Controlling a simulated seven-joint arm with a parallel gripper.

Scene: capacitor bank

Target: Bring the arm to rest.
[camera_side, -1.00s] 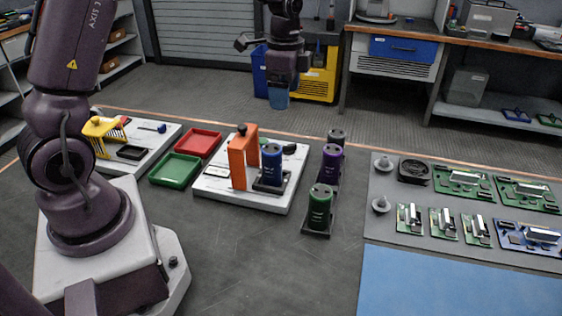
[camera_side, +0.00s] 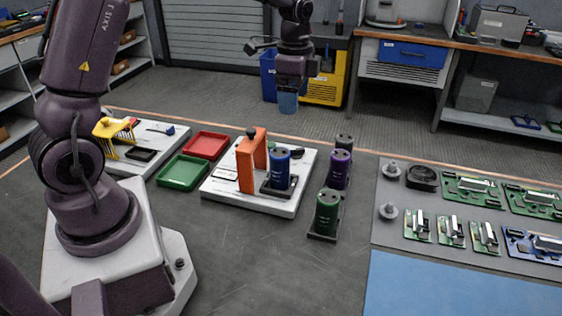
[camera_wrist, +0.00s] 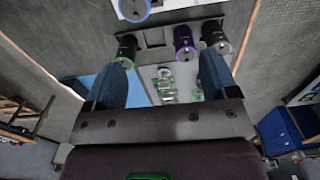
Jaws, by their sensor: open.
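My gripper (camera_side: 288,102) hangs in the air, high above the back of the bench, clear of everything. In the wrist view its two blue fingers (camera_wrist: 163,75) are spread apart with nothing between them. A blue capacitor (camera_side: 281,170) stands upright on the white board beside an orange bracket (camera_side: 246,170). To its right, a green capacitor (camera_side: 326,212), a purple capacitor (camera_side: 340,170) and a dark capacitor (camera_side: 345,142) stand in a row in black holders. The purple one also shows below the gripper in the wrist view (camera_wrist: 184,40).
A red tray (camera_side: 206,145) and a green tray (camera_side: 182,173) lie left of the white board (camera_side: 270,202). A grey mat (camera_side: 385,240) with several circuit boards is at right, a blue mat (camera_side: 450,290) in front. The bench's front middle is clear.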

